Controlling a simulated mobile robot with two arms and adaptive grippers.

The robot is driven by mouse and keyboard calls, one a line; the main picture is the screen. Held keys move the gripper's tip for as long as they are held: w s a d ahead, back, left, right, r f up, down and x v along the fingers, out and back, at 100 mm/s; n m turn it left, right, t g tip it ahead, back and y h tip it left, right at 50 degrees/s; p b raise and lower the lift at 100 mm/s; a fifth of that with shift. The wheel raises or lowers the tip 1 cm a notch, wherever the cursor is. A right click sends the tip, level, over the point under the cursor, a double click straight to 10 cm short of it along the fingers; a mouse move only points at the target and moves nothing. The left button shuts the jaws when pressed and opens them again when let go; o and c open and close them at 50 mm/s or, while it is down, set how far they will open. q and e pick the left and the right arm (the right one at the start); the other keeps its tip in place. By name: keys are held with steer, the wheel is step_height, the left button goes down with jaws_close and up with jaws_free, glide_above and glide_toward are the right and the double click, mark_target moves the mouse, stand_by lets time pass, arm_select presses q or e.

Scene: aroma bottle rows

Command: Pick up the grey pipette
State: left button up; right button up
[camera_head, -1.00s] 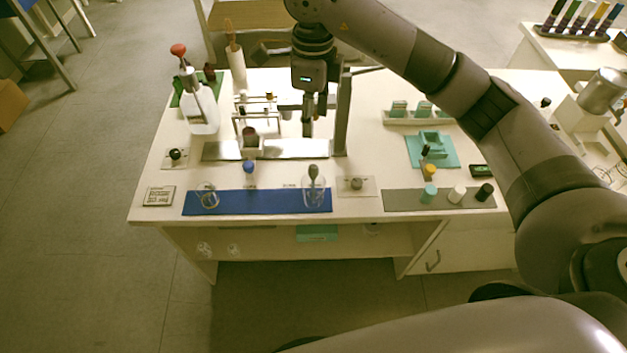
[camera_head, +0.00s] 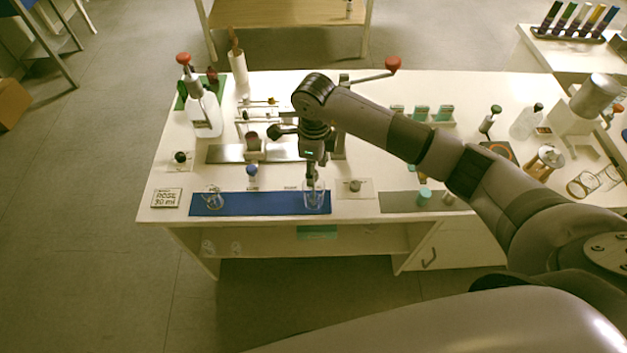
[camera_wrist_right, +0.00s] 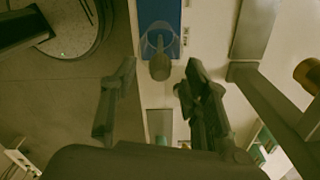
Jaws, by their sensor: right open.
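The grey pipette (camera_wrist_right: 159,66) shows its bulb in the right wrist view, between and just ahead of the two fingertips. It stands in a clear glass (camera_head: 315,196) at the right end of the blue mat (camera_head: 265,204). In the head view my right gripper (camera_head: 313,175) is directly above this glass and hides most of the pipette. In the right wrist view the gripper (camera_wrist_right: 160,80) is open, with its fingers apart on either side of the bulb; I see no contact. My left gripper is not in view.
A blue-topped item (camera_head: 252,171) stands behind the mat, and another glass (camera_head: 213,200) stands on its left part. A small stand (camera_head: 355,187) is close right of the pipette's glass. A metal post (camera_head: 339,145) rises behind the gripper. The table's front edge is near.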

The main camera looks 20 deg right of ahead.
steer(key=shift+f, duration=1.15)
steer(key=c, duration=0.8)
